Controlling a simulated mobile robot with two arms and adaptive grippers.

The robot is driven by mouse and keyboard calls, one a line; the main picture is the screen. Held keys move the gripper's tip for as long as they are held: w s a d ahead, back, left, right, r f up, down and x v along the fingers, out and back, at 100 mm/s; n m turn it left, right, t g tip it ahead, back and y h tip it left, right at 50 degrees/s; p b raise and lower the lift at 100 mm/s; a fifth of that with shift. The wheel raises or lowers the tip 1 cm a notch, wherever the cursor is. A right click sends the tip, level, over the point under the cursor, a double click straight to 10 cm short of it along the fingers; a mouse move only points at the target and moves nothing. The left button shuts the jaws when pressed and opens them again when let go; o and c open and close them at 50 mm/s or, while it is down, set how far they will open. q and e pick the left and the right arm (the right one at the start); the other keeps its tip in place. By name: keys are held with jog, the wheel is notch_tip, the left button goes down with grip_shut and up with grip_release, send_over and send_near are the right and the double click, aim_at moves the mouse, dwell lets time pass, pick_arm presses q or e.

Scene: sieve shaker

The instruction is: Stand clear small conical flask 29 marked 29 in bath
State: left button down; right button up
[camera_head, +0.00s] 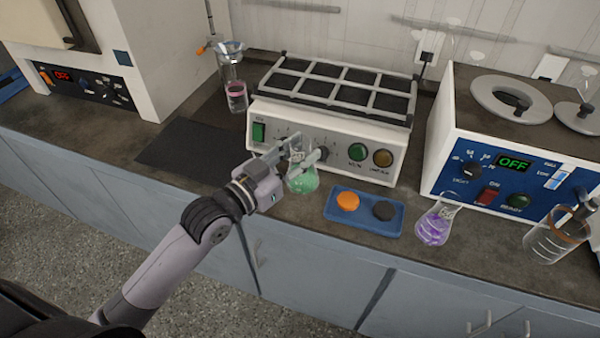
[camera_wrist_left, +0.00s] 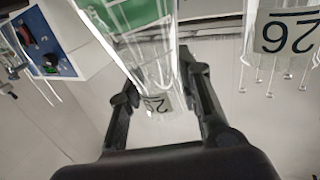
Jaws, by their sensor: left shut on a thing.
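My left gripper (camera_head: 305,157) is shut on a small conical flask (camera_head: 302,181) with green liquid, held upright in front of the shaker's front panel. In the left wrist view my left gripper (camera_wrist_left: 158,95) has its fingers on either side of the clear flask (camera_wrist_left: 150,60). A small tag with digits shows through the glass there, too turned to read surely. The bath (camera_head: 520,145) is the white box with a blue panel reading OFF, at the right. Round ring lids (camera_head: 512,98) sit on its top. My right gripper is not in view.
The shaker (camera_head: 330,115) with a gridded top stands behind the flask. A blue tray (camera_head: 365,222) holds an orange and a black stopper. A purple flask (camera_head: 436,222) and a beaker (camera_head: 553,240) stand before the bath. A dark mat (camera_head: 182,146) lies clear at left.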

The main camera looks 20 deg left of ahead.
pick_arm(q)
jog(key=shift+f, duration=2.6)
jog(key=c, duration=1.2)
grip_release()
jog(key=shift+o, duration=0.2)
